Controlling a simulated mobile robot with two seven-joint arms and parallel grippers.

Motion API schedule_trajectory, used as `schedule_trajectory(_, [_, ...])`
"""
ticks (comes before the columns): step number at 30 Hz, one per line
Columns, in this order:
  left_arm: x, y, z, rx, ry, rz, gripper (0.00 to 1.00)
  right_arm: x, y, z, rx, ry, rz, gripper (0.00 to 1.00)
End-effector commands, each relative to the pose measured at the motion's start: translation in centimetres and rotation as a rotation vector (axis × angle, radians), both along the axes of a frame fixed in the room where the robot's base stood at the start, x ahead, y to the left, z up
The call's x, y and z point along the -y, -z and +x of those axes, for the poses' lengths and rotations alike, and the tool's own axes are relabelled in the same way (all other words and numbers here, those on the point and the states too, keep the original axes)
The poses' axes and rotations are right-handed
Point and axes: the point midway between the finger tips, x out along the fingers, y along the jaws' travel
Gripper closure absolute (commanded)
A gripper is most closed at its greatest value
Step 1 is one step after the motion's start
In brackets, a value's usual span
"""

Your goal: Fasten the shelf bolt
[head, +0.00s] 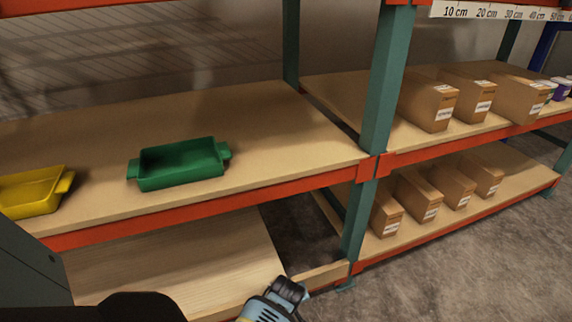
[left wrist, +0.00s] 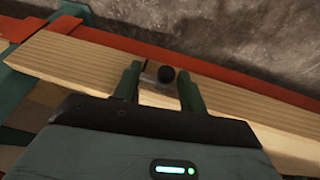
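In the left wrist view, a small bolt with a round black head (left wrist: 167,74) and a grey part beside it sits at a pale wooden board (left wrist: 240,104). My left gripper (left wrist: 160,84) has its two dark green fingers spread, one on each side of the bolt, with the fingertips over the board. I cannot tell whether either finger touches the bolt. My right gripper is not seen.
An orange beam (left wrist: 215,70) runs behind the board. The upper shelf (head: 270,128) carries a green tray (head: 180,168) and a yellow tray (head: 32,194). A green upright (head: 386,80) separates it from shelves with several cardboard boxes (head: 428,104). The lower shelf (head: 190,262) is bare.

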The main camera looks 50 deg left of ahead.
Motion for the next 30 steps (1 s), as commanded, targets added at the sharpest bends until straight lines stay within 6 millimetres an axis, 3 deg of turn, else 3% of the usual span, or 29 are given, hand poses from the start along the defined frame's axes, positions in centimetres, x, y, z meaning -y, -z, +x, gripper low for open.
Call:
schedule_trajectory(10, [0.1,-0.5,-0.4,-0.005,-0.002,0.001,0.58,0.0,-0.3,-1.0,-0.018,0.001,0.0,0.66])
schedule_trajectory(21, [1.6,-5.6,-1.8,-0.001,0.0,-0.001,0.58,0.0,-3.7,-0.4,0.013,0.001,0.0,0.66])
schedule_trajectory(30, [2.2,-7.1,-2.4,-0.002,0.0,0.001,0.58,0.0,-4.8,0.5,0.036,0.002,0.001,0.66])
